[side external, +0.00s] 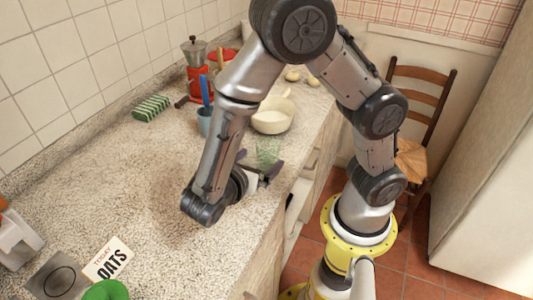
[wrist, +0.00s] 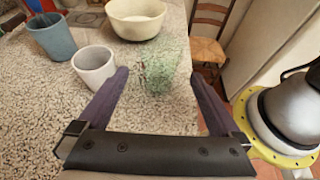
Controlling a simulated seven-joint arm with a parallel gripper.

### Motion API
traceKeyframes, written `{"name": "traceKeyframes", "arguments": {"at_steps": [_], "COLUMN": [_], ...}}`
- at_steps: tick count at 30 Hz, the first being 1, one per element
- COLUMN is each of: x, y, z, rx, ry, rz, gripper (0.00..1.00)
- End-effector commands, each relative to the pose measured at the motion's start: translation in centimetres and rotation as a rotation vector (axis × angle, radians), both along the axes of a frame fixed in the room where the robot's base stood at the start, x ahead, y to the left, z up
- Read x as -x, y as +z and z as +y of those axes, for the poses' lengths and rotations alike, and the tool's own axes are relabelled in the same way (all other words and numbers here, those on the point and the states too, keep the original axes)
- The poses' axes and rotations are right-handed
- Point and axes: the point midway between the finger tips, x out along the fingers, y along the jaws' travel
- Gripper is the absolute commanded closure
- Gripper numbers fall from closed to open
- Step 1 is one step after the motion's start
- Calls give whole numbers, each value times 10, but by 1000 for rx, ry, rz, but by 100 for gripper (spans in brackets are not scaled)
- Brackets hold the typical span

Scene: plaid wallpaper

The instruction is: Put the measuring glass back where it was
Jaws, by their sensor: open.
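The measuring glass appears to be the see-through greenish glass (side external: 268,151), standing on the counter near its front edge. In the wrist view the glass (wrist: 160,68) shows ahead of the palm, between the ends of the two dark fingers. My gripper (side external: 259,165) is open and low over the counter, with one finger on each side of the glass. In the wrist view my gripper (wrist: 159,76) shows a gap on both sides, and I cannot tell whether either finger touches the glass. The lower part of the glass is hard to make out against the speckled counter.
A white mug (wrist: 94,68) stands close outside the left finger. A blue cup (wrist: 52,38) and a cream bowl (wrist: 137,20) stand beyond. A red grinder (side external: 196,75) and a striped green block (side external: 151,108) are near the wall. The counter's middle (side external: 120,185) is clear.

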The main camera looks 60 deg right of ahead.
Motion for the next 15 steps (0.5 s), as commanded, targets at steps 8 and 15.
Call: {"name": "traceKeyframes", "arguments": {"at_steps": [8,15], "x": [1,1], "y": [10,11], "z": [24,25], "rx": [0,1], "ry": [0,-1], "rz": [1,1], "gripper": [0,0]}}
